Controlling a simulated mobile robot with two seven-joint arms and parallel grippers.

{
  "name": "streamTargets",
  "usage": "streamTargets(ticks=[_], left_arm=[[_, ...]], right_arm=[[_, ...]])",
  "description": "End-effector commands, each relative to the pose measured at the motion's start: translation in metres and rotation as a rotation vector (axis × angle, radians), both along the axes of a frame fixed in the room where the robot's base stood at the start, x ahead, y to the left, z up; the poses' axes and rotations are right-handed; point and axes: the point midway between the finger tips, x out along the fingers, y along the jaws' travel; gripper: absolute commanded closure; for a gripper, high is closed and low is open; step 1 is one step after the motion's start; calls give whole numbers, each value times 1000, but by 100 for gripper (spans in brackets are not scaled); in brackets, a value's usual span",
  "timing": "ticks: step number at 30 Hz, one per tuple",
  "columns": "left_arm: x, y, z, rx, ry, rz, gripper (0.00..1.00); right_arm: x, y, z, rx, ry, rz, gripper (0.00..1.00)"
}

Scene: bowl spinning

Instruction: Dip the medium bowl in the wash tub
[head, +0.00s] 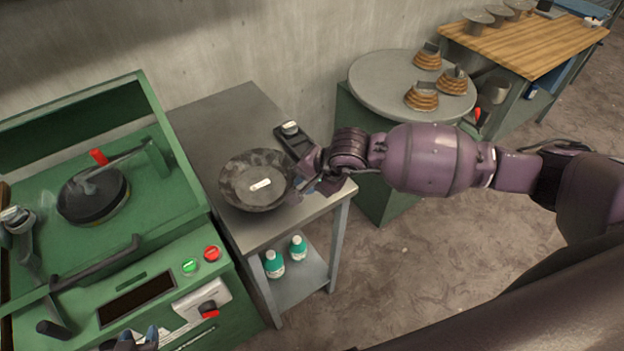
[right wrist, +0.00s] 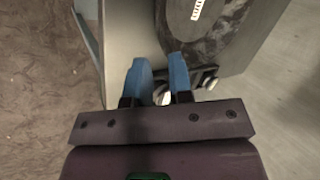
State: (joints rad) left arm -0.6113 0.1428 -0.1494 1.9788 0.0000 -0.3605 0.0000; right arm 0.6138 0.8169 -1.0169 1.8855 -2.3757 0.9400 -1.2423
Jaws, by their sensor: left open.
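A dark, mottled grey bowl (head: 235,189) with a small white label inside sits on the grey metal side table; I take it to be the medium bowl. It also shows in the right wrist view (right wrist: 215,38). My right gripper (head: 306,186) is at the bowl's right side, close to the rim. Its blue fingers (right wrist: 159,68) are apart with no bowl wall visible between them; whether one touches the rim is unclear. My left gripper (head: 138,338) is open at the bottom left edge, in front of the green machine and away from the bowl. I cannot make out a wash tub.
A green machine (head: 180,220) with red and green buttons stands left of the side table (head: 215,115). A black tray-like item (head: 294,144) lies behind the bowl. Teal bottles (head: 274,263) are on the lower shelf. A round table (head: 385,85) holds orange stacks.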

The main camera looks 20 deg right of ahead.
Motion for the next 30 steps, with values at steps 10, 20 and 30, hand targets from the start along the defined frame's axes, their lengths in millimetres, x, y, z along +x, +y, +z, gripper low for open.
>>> streamTargets(ticks=[10, 20, 30], left_arm=[[4, -2, -29, -2, 0, -3, 57], [7, -3, -36, -2, -7, -5, 57], [6, -2, -36, -2, -8, -5, 57]], right_arm=[[12, 13, -31, 0, 1, 1, 80], [16, 18, -36, 1, 0, 1, 80], [16, 18, -36, 1, 0, 1, 80]])
